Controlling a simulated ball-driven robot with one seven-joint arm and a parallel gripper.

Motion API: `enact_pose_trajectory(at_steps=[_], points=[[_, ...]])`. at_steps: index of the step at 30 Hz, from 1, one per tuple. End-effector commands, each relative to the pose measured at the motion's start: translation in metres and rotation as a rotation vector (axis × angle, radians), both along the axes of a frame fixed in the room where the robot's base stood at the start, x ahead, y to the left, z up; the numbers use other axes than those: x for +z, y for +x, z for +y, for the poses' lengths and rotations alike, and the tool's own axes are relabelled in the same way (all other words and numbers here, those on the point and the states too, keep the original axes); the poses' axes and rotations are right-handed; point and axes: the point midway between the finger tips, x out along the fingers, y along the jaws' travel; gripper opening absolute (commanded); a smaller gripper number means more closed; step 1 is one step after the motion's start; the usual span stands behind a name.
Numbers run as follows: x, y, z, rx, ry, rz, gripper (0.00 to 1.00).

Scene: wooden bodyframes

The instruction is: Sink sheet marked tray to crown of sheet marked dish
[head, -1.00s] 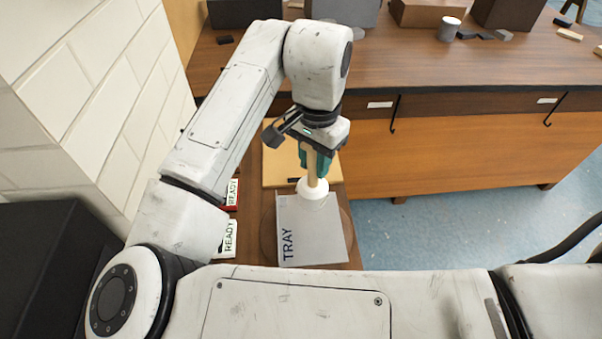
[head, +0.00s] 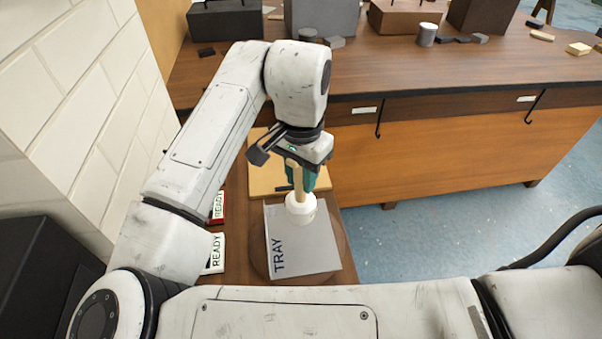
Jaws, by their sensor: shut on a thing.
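The grey sheet marked TRAY (head: 318,252) lies over a round brown disc (head: 344,262) on the narrow wooden bench at lower middle. My gripper (head: 301,176) points down above the sheet's far edge. It is shut on the pale wooden handle (head: 299,186) of a tool with a white round foot (head: 300,210). The foot overlaps the far part of the sheet in the picture. I cannot tell whether it touches the sheet. Teal finger parts show behind the handle. No sheet marked dish is visible.
A red-edged READY card (head: 218,206) and a white READY card (head: 215,252) lie left of the disc. A tan board (head: 262,178) lies behind the gripper. A white brick wall (head: 70,100) bounds the left. The far counter holds boxes and a grey cup (head: 427,35).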

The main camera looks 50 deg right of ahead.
Motion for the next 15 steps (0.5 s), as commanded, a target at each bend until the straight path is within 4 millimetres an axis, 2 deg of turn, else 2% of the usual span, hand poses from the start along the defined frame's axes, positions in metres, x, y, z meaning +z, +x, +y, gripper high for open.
enact_pose_trajectory(at_steps=[2, 4, 14, 15], points=[[-0.004, 0.000, 0.000, 0.000, -0.001, 0.000, 0.00], [-0.017, 0.000, 0.000, 0.001, -0.001, 0.001, 0.00], [-0.097, -0.001, 0.000, 0.001, -0.002, 0.002, 0.00], [-0.091, 0.000, 0.000, 0.001, -0.001, 0.000, 0.00]])
